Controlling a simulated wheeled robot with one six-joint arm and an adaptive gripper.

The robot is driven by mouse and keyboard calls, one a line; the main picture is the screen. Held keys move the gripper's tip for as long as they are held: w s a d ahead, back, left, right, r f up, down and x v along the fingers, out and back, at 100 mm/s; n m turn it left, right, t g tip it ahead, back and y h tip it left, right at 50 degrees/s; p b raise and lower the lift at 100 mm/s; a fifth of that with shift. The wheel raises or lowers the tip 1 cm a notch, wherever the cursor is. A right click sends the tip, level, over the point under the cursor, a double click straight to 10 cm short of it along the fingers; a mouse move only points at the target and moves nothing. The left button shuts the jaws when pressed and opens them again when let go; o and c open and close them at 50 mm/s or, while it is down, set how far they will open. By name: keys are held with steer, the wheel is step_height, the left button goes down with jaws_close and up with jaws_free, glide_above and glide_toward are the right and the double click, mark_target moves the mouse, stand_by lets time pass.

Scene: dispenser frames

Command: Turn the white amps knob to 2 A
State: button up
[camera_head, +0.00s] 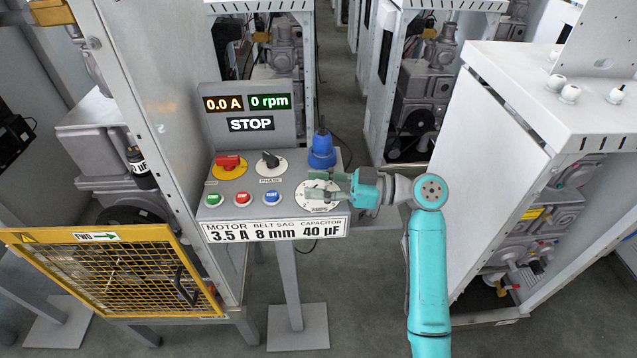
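The white amps knob (301,188) sits on the right of the grey control panel, on a round white dial with scale marks and the label AMPS below. My gripper (314,187) reaches in from the right over this dial. Its two green fingers are apart, one across the far part and one across the near part, with white showing between them. The fingers hide much of the dial, so its setting is not readable. I cannot tell whether the fingers touch the knob. The amps display (223,104) reads 0.0 A.
A blue plug (321,150) stands just behind the dial. A black phase knob (270,160), a red switch (228,162) and several push buttons lie to the left. Displays read 0 rpm and STOP. The front plate (276,230) reads 3.5 A, 8 mm, 40 µF.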

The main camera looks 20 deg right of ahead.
steer(key=shift+o, duration=0.6)
steer(key=v, duration=1.2)
